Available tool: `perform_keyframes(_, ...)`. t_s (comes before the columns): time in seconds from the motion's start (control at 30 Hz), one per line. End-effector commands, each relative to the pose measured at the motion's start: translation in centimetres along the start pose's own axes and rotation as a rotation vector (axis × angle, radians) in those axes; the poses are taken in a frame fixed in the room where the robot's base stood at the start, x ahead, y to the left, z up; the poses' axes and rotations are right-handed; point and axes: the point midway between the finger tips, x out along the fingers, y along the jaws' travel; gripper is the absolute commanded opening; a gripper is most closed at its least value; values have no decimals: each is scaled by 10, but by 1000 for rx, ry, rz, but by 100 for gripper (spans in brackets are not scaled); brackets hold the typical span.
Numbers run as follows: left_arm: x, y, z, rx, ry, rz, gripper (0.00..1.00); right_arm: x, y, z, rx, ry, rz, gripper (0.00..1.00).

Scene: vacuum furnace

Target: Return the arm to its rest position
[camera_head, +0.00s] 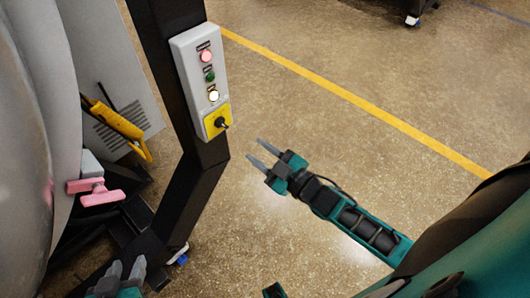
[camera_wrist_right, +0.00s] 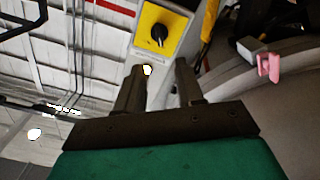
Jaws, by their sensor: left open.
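My right gripper (camera_head: 260,155) points toward the control panel from the right, over bare floor in the head view. Its two fingers are apart with nothing between them. In the right wrist view the fingers (camera_wrist_right: 158,80) are also apart and empty. My left gripper (camera_head: 126,268) is at the bottom left edge of the head view, with only its fingers and upper part showing. Its fingertips are apart and it appears to hold nothing. The rest of both arms is partly out of view.
A grey control panel (camera_head: 193,65) with lit buttons and a black knob on a yellow plate (camera_head: 217,121) hangs on a dark post (camera_head: 203,160). The large grey furnace body (camera_head: 25,160), a pink handle (camera_head: 97,191) and a yellow tool (camera_head: 120,124) are at left. Floor at right is open.

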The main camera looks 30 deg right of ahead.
Motion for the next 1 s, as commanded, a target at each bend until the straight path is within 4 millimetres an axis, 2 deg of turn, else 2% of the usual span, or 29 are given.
perform_keyframes(0.2, -2, 0, 2, 0, -5, 0, 43, -13, 0, 0, 0, 0, 1, 37)
perform_keyframes(0.77, -2, 2, -4, 1, 4, 4, 43, -15, 0, -2, 11, -11, 1, 37)
perform_keyframes(0.87, -7, 2, -12, 2, 7, 3, 43, -23, -4, -7, 72, -78, 2, 37)
perform_keyframes(1.0, -17, 0, -28, 5, 20, -6, 43, -49, -18, -16, 237, -267, -1, 37)
